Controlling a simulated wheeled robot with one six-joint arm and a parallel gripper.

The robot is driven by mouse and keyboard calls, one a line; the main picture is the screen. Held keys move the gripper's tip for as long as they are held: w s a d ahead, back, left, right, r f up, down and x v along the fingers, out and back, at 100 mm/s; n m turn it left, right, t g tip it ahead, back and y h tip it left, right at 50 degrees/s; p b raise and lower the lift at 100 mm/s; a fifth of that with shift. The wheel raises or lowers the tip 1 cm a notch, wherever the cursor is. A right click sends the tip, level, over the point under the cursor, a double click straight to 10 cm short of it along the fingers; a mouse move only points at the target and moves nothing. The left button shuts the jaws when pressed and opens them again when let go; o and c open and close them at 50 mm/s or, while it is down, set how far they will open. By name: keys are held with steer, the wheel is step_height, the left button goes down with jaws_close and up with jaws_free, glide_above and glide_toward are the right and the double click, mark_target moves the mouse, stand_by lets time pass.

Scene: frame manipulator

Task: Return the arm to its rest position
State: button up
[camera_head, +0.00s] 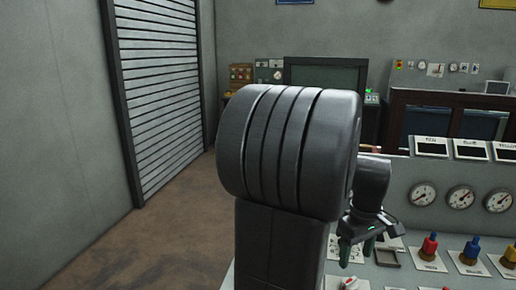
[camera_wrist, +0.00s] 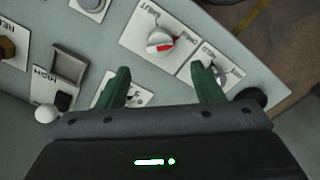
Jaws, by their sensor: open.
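My gripper (camera_wrist: 162,88) shows in the wrist view with its two green fingers spread apart and nothing between them. It is above the light grey control panel (camera_wrist: 118,48). A round knob with a red mark (camera_wrist: 160,42) lies just beyond the fingertips, and a second knob (camera_wrist: 218,72) is by the right finger. In the head view my gripper (camera_head: 357,250) points down over the panel's left part. My dark arm fills the middle of that view and hides part of the panel.
Red (camera_head: 429,246), blue (camera_head: 471,249) and yellow (camera_head: 511,256) controls stand on the panel at right, below round gauges (camera_head: 461,197) and labelled displays (camera_head: 431,146). A slatted shutter (camera_head: 160,95) is at left. The brown floor (camera_head: 165,245) left of my arm is clear.

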steer(key=shift+r, duration=1.9)
steer(key=shift+f, duration=0.1)
